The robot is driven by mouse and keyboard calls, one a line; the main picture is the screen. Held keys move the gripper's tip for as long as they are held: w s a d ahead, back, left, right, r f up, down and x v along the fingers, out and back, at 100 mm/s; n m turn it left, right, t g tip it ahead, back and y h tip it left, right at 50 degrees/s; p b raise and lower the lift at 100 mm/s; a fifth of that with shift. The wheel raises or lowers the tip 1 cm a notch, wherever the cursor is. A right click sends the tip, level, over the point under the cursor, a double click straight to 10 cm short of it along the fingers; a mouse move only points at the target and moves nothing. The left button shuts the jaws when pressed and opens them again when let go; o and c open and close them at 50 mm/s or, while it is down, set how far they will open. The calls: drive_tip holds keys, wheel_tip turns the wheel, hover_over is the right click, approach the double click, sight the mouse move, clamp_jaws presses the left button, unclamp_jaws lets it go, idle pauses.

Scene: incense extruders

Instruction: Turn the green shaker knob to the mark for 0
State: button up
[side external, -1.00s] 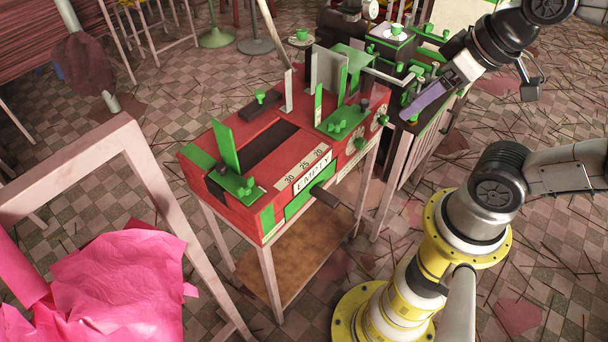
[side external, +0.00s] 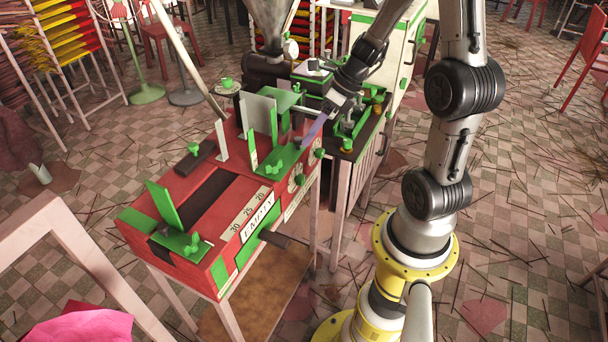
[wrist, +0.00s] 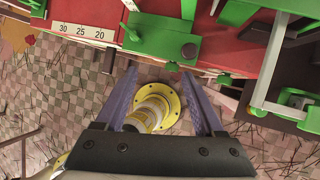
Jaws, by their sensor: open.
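The red machine (side external: 190,205) carries green knobs on its front panel. One front green knob (side external: 300,180) sits by a pale marked dial (side external: 293,185); another green knob (side external: 319,153) is farther right. I cannot tell which is the shaker knob, nor read its setting. In the side view my gripper (side external: 316,132) hangs above the machine's right end.
A dark-topped bench (side external: 365,135) with green fittings stands close to the right. A dark handle (side external: 274,238) sticks out below the EMPTY label (side external: 258,217). Tiled floor in front is open.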

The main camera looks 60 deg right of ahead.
sight(300, 180)
drive_tip(key=s+d+f+m, duration=0.2)
drive_tip(key=s+d+f, duration=0.1)
drive_tip(key=x, duration=1.4)
drive_tip(key=shift+s+d, duration=0.1)
clamp_jaws()
